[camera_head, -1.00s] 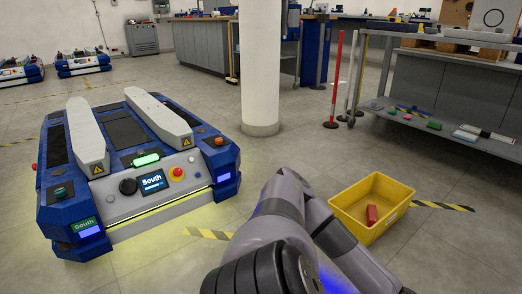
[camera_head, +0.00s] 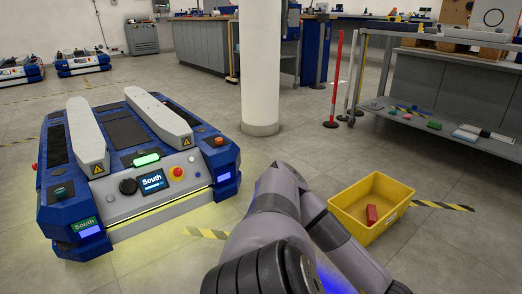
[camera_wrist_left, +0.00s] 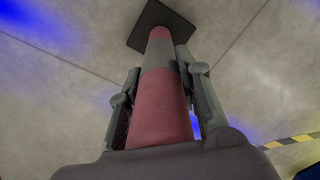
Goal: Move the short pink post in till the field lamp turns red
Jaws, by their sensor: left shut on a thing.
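In the left wrist view a pink post (camera_wrist_left: 160,110) with a grey band and a dark square base (camera_wrist_left: 161,26) runs away from the camera. My left gripper (camera_wrist_left: 186,80) has a finger on each side of the post and is shut on it. I cannot tell whether the base touches the floor. In the head view a blue and grey cart marked South (camera_head: 155,183) stands at the left, with a green lit lamp (camera_head: 146,160) on its front. The post and left gripper are hidden in the head view. My right gripper is not in view.
A yellow crate (camera_head: 352,221) holding a red block (camera_head: 372,215) stands on the floor at the right. A white pillar (camera_head: 260,70) rises behind. A red post (camera_head: 335,85) stands beside a grey bench (camera_head: 440,85). Yellowish light lies on the floor around the cart.

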